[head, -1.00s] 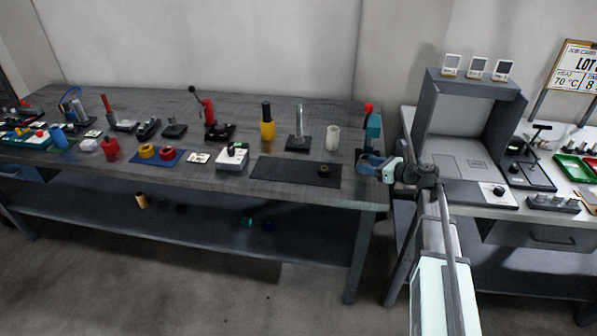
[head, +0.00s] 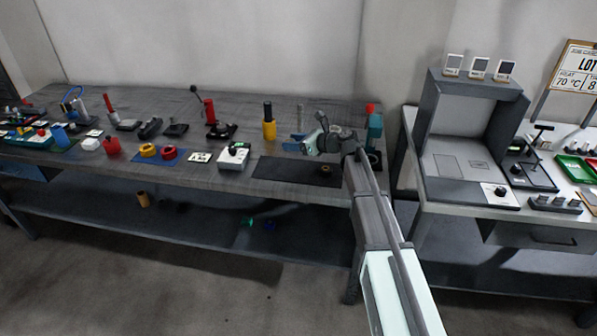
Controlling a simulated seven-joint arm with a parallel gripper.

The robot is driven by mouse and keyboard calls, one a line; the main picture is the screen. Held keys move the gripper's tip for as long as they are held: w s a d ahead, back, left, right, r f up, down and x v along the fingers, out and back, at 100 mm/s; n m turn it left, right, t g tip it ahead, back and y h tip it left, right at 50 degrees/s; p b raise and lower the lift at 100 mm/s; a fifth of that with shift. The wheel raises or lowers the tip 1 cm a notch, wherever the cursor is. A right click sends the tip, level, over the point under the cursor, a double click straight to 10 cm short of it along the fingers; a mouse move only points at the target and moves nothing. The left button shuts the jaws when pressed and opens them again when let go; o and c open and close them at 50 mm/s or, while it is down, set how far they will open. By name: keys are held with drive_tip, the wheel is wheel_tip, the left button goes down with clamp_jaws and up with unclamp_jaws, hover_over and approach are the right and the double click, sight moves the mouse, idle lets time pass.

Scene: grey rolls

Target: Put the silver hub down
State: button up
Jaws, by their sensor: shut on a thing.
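The dark mat (head: 280,170) lies below and in front of the gripper. A small brownish ring-shaped part (head: 325,168) rests on the mat's right side. I cannot tell the exact height of the gripper above the bench.
A yellow bottle (head: 268,128) stands left of the post. A white box device (head: 234,157) sits left of the mat. A teal press with a red knob (head: 374,128) stands at the bench's right end. My wrist hides the white cup. Most of the mat is bare.

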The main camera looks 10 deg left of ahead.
sight(296, 172)
drive_tip(key=shift+w+d+f+m, duration=0.1)
drive_tip(key=shift+w+f+m, duration=0.15)
drive_tip(key=shift+m, duration=0.05)
drive_tip(key=shift+t, duration=0.4)
drive_tip(key=shift+f, duration=4.8)
drive_tip(key=shift+f, duration=0.15)
drive_tip(key=o, duration=1.4)
drive_tip(key=shift+r, duration=0.2)
drive_tip(key=v, duration=1.2)
drive_tip(key=shift+r, duration=0.2)
